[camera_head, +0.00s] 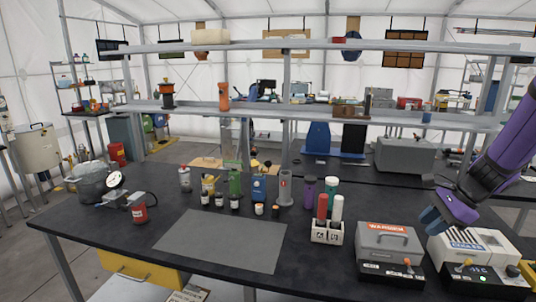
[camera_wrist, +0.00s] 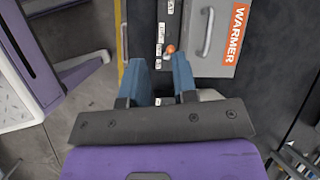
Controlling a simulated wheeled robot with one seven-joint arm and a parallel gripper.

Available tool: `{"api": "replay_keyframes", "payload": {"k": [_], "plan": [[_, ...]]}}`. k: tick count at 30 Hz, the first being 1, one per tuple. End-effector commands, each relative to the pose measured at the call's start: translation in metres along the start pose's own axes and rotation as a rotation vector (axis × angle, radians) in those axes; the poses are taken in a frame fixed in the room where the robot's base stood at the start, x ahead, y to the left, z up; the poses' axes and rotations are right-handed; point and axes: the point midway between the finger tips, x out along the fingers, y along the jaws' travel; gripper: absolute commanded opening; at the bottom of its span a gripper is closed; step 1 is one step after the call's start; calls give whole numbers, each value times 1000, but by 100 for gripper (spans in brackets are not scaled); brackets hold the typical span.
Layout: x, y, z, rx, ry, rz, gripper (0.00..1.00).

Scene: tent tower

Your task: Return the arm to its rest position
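My arm, purple and dark grey, comes in from the right edge of the head view. My gripper (camera_head: 436,220) has blue fingers and hangs above the right part of the black table, between the warmer box and the white machine. In the wrist view my gripper (camera_wrist: 159,66) shows its two blue fingers apart, with nothing held between them. The grey warmer box (camera_head: 389,247) has an orange label and a handle; it also shows in the wrist view (camera_wrist: 222,35). The white machine (camera_head: 472,252) is partly behind my gripper.
The black table (camera_head: 110,232) carries a grey mat (camera_head: 222,240), several bottles, a rack (camera_head: 326,231) with red and white tubes, and a metal pot (camera_head: 92,182) at the left. A shelf (camera_head: 300,121) spans the back. The mat is bare.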

Motion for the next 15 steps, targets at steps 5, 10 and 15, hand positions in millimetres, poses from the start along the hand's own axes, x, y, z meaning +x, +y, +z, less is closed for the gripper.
{"api": "replay_keyframes", "payload": {"k": [5, 10, 15], "plan": [[-32, 14, 57, -284, 52, 24, 27], [-58, 36, 101, -541, 108, 52, 27], [-82, 62, 138, -792, 175, 81, 27]]}}
